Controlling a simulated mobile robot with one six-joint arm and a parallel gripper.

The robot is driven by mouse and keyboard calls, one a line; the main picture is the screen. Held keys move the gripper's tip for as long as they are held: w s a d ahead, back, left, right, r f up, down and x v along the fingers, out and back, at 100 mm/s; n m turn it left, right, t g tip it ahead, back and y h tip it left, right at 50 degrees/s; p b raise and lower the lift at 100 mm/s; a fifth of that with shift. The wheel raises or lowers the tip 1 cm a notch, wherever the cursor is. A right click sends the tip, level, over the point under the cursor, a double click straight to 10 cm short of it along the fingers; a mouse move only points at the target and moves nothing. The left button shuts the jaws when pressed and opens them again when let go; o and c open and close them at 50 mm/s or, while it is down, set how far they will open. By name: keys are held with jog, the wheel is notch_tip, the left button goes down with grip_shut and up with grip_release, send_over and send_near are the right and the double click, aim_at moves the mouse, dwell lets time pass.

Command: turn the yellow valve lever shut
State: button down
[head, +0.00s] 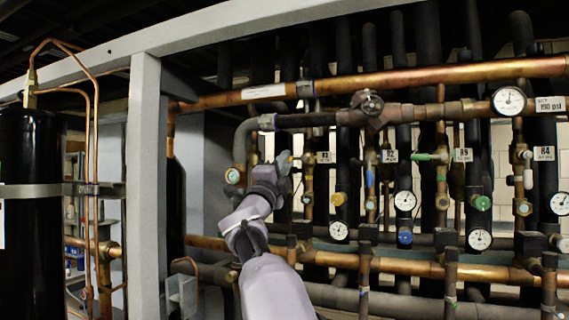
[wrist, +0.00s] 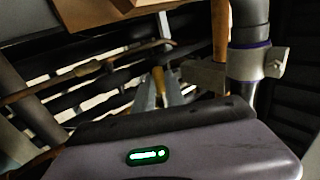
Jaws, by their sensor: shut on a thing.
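The yellow valve lever shows in the wrist view (wrist: 158,82) as a narrow yellow-orange piece between the two grey fingers of my gripper (wrist: 158,95). The fingers are shut on it. The valve body is mostly hidden behind my gripper, and I cannot tell the lever's exact angle.
A copper pipe (head: 400,82) runs across above my gripper, and another (head: 400,264) runs below. A grey post (head: 146,190) stands to the left. Gauges (head: 405,200), valves and a green lever (head: 428,157) crowd the right. In the wrist view a clamped pipe (wrist: 250,65) is close on the right.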

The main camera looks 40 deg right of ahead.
jog(key=c, duration=1.4)
grip_release()
jog(key=shift+r, duration=0.1)
jog(key=b+v, duration=0.4)
jog(key=v, duration=1.3)
jog(key=shift+a+b, duration=0.15)
jog(key=shift+b, duration=0.25)
